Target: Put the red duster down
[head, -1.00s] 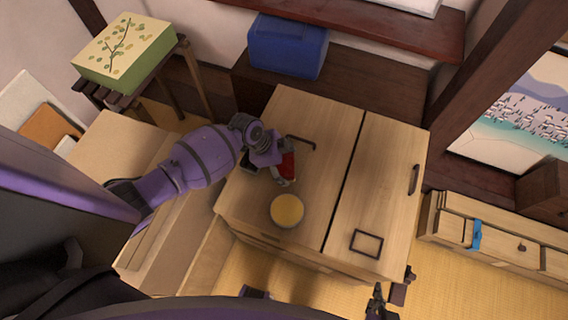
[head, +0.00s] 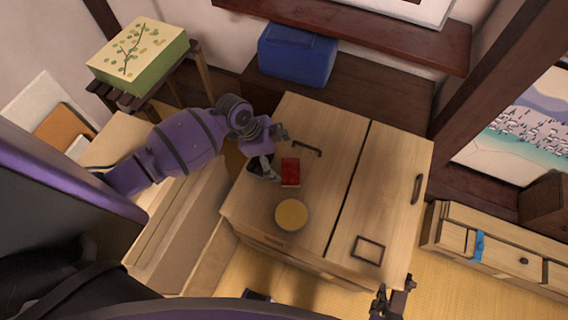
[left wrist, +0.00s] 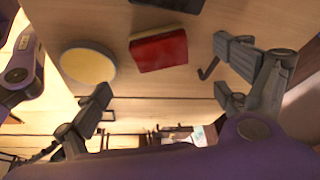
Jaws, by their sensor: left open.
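The red duster (head: 290,172) lies on the light wooden cabinet top (head: 330,190), between a round yellow-topped thing (head: 291,214) and a dark handle (head: 306,148). In the left wrist view the duster (left wrist: 160,50) shows as a red block with a pale edge. My left gripper (head: 272,150) is open, just left of the duster in the head view.
A dark object (head: 257,170) sits by the cabinet's left edge, partly behind my gripper; its top edge shows in the left wrist view (left wrist: 170,4). A dark square frame (head: 369,249) lies on the right panel. A blue box (head: 297,54) stands behind. The middle right is clear.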

